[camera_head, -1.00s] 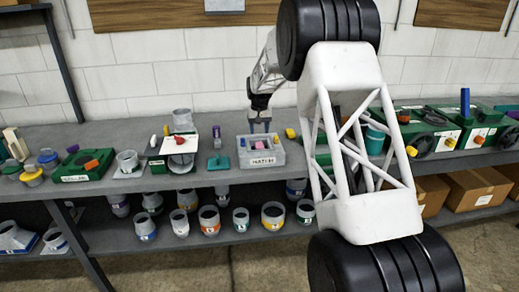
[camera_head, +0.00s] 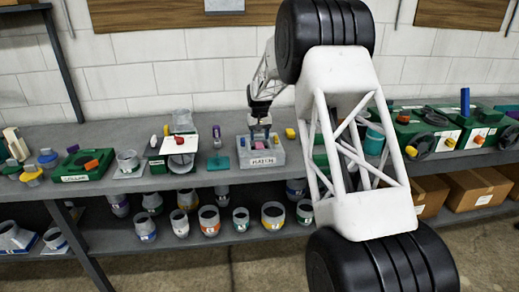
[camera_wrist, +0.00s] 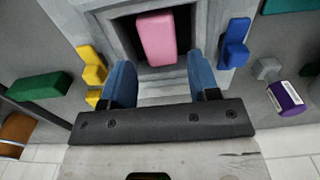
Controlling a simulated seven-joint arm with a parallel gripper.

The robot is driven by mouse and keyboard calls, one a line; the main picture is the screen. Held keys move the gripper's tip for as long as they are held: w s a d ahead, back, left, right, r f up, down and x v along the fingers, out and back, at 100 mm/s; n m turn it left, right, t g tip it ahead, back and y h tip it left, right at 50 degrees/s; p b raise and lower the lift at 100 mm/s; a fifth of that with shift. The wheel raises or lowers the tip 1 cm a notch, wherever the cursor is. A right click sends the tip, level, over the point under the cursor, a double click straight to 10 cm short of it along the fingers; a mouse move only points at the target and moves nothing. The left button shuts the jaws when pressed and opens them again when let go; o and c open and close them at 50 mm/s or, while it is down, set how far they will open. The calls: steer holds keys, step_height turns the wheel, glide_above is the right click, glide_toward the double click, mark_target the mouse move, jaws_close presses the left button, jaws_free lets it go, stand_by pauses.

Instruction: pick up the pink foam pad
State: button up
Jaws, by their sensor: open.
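The pink foam pad (camera_wrist: 157,38) lies in the dark recess of a grey tray (camera_wrist: 130,18) in the wrist view. In the head view the pad (camera_head: 260,145) is a small pink patch in the labelled grey tray (camera_head: 277,157) on the bench. My gripper (camera_wrist: 160,78) is open, with its two blue fingers spread apart and nothing between them. The pad is just beyond the fingertips, roughly centred between them. In the head view my gripper (camera_head: 260,133) is right above the tray, and it hides part of the recess.
A yellow block (camera_wrist: 91,66) and a blue block (camera_wrist: 236,42) flank the recess. A green block (camera_wrist: 38,87) and a purple cylinder (camera_wrist: 287,97) lie farther out. A small stand with a red piece (camera_head: 180,141) is left of the tray.

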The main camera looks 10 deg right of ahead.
mark_target(259, 145)
steer(key=shift+f, duration=2.35)
steer(key=c, duration=0.7)
steer(key=shift+r, duration=0.1)
steer(key=shift+r, duration=4.95)
